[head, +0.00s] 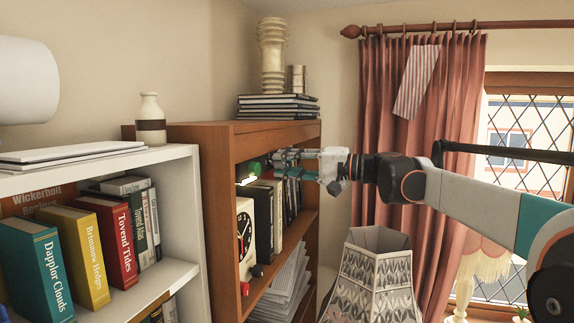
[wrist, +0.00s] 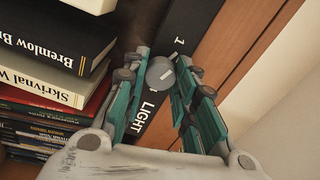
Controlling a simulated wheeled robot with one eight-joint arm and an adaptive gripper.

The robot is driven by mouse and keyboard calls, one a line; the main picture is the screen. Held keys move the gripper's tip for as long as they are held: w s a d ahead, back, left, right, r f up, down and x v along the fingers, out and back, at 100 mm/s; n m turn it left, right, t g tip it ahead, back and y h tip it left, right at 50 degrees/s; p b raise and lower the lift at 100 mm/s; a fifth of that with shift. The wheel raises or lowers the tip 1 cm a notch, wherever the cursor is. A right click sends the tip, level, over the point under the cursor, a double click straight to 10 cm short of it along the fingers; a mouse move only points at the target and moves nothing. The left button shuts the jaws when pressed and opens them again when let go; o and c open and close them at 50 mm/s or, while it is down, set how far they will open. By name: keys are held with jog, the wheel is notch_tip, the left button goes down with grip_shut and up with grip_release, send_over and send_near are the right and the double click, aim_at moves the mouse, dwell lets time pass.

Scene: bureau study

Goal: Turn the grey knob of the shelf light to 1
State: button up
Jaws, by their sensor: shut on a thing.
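The grey knob (wrist: 159,73) of the shelf light is a round disc on a black panel (wrist: 192,22) in the wrist view. The panel carries a white "1" just above the knob and the word "LIGHT" below it. My gripper (wrist: 164,68) has its teal fingers on both sides of the knob and is shut on it. In the head view my gripper (head: 296,161) reaches into the upper compartment of the brown bookcase (head: 222,205), where the knob is hidden.
A patterned lampshade (head: 374,275) stands below my arm. Stacked books (head: 279,107) lie on top.

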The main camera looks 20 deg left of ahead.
jog(key=o, duration=1.1)
jog(key=shift+c, duration=0.2)
jog(key=shift+d, duration=0.15)
jog(key=d, duration=1.1)
jog(key=shift+s+d, duration=0.35)
jog(key=shift+s, duration=0.1)
jog(key=shift+f, duration=0.15)
jog(key=s+d+f+t+h+b, duration=0.1)
jog(key=s+d+f+h+b, duration=0.5)
jog(key=f, duration=1.5)
jog(key=s+d+f+m+t+h+b, duration=0.1)
jog(key=s+d+f+h+b, duration=0.5)
jog(key=s+d+f+b, duration=0.6)
jog(key=s+d+f+t+h+b, duration=0.3)
jog(key=s+d+f+h+b, duration=0.3)
jog(key=f, duration=2.5)
jog(key=s+d+b, duration=0.3)
jog(key=s+b, duration=0.4)
jog(key=s, duration=0.3)
jog(key=shift+s+d+m, duration=0.2)
jog(key=shift+d+m, duration=0.05)
jog(key=shift+m, duration=0.05)
